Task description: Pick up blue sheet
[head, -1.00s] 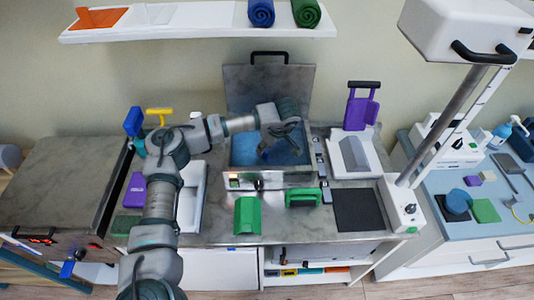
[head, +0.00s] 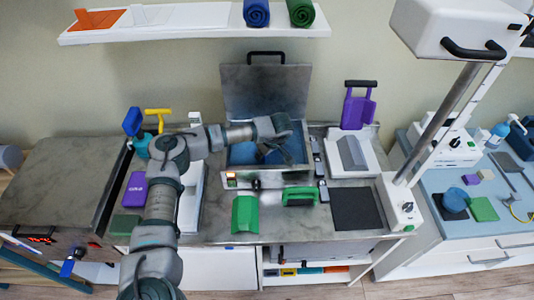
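A metal box (head: 250,178) with its lid (head: 265,92) raised stands at the back middle of the counter. A flat blue surface inside it, which looks like the blue sheet (head: 242,153), shows to the left and right of my gripper. My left gripper (head: 270,150) reaches in from the left and points down over the box's opening, hiding the middle of the blue. I cannot tell whether its fingers touch the blue or are closed on any of it. My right gripper is not in view.
Rolled blue (head: 257,12) and green (head: 301,12) towels sit on the shelf above.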

